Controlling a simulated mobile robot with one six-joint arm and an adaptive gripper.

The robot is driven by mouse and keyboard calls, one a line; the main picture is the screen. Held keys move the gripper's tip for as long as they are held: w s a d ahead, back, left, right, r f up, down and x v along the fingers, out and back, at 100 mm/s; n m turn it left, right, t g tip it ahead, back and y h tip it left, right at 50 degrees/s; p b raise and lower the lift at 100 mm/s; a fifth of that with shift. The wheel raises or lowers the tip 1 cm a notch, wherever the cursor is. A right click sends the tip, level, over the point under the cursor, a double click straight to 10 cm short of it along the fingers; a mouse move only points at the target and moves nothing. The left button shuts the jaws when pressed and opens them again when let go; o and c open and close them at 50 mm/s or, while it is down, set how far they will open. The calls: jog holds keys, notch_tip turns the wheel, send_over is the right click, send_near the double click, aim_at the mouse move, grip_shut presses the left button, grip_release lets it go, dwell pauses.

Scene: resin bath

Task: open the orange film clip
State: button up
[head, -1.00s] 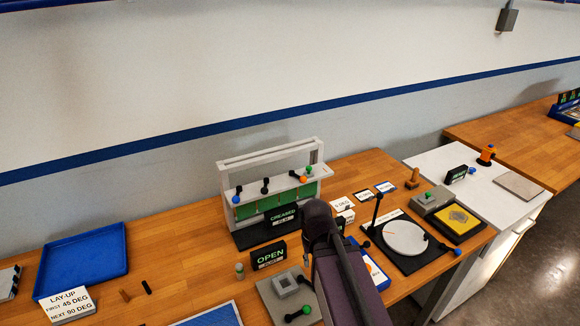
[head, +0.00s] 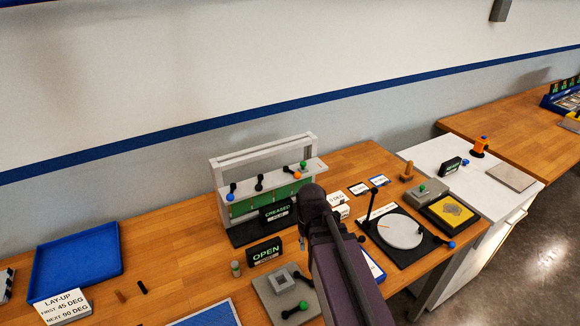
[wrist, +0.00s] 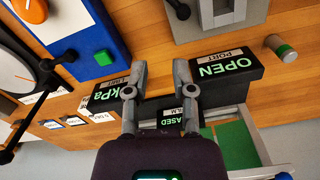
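The orange film clip (head: 297,175) is a small orange-knobbed lever near the right end of the grey film frame (head: 215,176), in the head view. A green knob (head: 303,165) is close beside it. Green film (head: 245,206) hangs below the row of clips, with the CREASED sign (head: 277,210) in front. My gripper (wrist: 160,68) is open and empty in the wrist view, over the tabletop in front of the frame. I cannot make out the orange clip in the wrist view.
The round white plate (head: 400,231) with black levers is at right. A blue tray (head: 78,262) lies far left.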

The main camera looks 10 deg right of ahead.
aim_at(291, 171)
jog(key=w+r+n+p, duration=0.4)
jog(key=w+r+p, duration=0.6)
jog(key=w, duration=0.3)
jog(key=w+r+n+p, duration=0.4)
jog(key=w+r+p, duration=0.6)
jog(key=w, duration=0.4)
jog(key=shift+w+d+r, duration=0.2)
jog(key=shift+d+r, duration=0.05)
jog(key=shift+r, duration=0.35)
jog(key=shift+f, duration=0.2)
notch_tip(291, 171, down, 13)
jog(key=b, duration=1.3)
jog(key=shift+f, duration=0.2)
grip_shut()
jog(key=shift+a, duration=0.2)
jog(key=shift+d, duration=0.1)
